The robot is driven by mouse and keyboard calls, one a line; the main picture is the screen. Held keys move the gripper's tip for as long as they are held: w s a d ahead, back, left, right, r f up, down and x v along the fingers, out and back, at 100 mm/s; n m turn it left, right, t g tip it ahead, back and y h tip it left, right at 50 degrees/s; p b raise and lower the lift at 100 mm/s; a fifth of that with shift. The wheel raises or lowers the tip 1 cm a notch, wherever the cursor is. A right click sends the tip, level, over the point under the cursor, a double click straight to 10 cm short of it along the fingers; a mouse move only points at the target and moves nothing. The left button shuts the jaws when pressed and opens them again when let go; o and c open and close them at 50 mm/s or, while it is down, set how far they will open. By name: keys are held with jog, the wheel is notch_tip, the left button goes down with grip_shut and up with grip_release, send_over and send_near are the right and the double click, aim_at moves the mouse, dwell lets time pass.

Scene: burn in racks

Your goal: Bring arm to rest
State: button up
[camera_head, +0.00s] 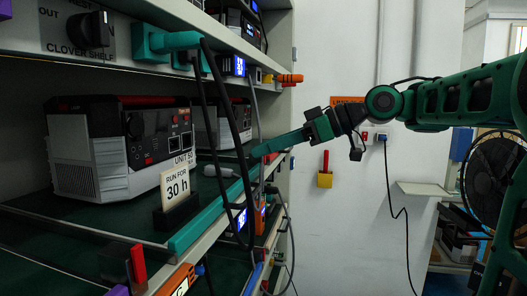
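My teal arm (450,97) reaches in from the right side of the picture. My gripper (262,150) points left toward the open front of the rack, its long teal fingers seen nearly side-on. The fingertips overlap the shelf edge and a hanging black cable in the picture, so I cannot tell whether they touch anything. I cannot see a gap between the fingers or anything held in them.
The rack shelf (110,225) on the left holds a grey and black unit (125,147) with a "RUN FOR 30 h" card (177,185) before it. Black cables (243,170) hang at the rack front. A fan (494,175) stands right. The white wall (335,240) is behind.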

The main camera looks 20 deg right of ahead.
dwell(0.3)
jog(key=s+d+f+m+h, duration=0.2)
jog(key=d+f+m, duration=0.15)
jog(key=f, duration=0.25)
jog(key=s+d+f+m+g+h, duration=0.1)
jog(key=s+d+f+m+h, duration=0.15)
jog(key=d+f, duration=0.35)
jog(key=s+d+f+m+h, duration=0.1)
jog(key=d+f+m+h, duration=0.25)
jog(key=f, duration=0.35)
jog(key=s+d+f+m+g+h, duration=0.1)
jog(key=s+d+f+m+g, duration=0.1)
jog(key=s+f, duration=0.2)
jog(key=s+d+f+m+g+h, duration=0.1)
jog(key=s+f, duration=0.4)
jog(key=s, duration=0.6)
jog(key=s+d+f+m+g+h, duration=0.1)
jog(key=s+d+f+m+g, duration=0.2)
jog(key=s+f+m, duration=0.2)
jog(key=s, duration=0.3)
jog(key=shift+s+d, duration=0.15)
jog(key=shift+d, duration=0.05)
